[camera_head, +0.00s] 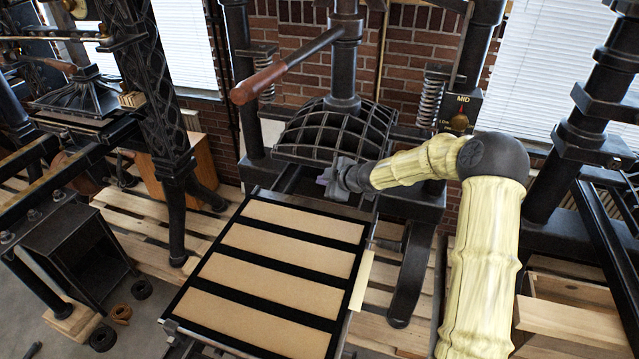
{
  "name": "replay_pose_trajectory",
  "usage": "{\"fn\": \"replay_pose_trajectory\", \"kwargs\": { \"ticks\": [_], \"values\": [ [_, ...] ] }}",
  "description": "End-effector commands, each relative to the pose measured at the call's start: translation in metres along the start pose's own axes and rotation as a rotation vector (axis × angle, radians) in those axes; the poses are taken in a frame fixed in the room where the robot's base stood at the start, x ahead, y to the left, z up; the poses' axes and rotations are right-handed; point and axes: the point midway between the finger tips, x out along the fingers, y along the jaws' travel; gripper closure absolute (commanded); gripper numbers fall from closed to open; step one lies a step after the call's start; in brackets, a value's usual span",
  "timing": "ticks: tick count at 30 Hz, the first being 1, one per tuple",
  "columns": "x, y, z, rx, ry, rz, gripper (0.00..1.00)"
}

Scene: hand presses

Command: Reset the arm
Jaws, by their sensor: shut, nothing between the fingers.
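My arm, pale yellow with dark joints, reaches in from the lower right. My gripper (328,182) is at its end, in front of the lower edge of the press's ribbed dark platen (345,128). It is above the far right end of the press bed (283,228). It is shut with nothing in it. It is small in this view, and I cannot tell whether it touches the press.
The bed carries several tan strips. A lever with a brown wooden handle (262,83) sticks out left of the press screw. A dial plate marked MID (461,110) is behind my arm. Other presses stand left and right. Wooden pallets (150,240) cover the floor.

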Motion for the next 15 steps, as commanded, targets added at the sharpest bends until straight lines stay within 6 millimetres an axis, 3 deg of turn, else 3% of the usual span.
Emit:
{"fn": "replay_pose_trajectory", "kwargs": {
  "ticks": [15],
  "values": [
    [-0.0042,-0.0060,-0.0036,0.017,-0.024,-0.015,1.00]
  ]
}}
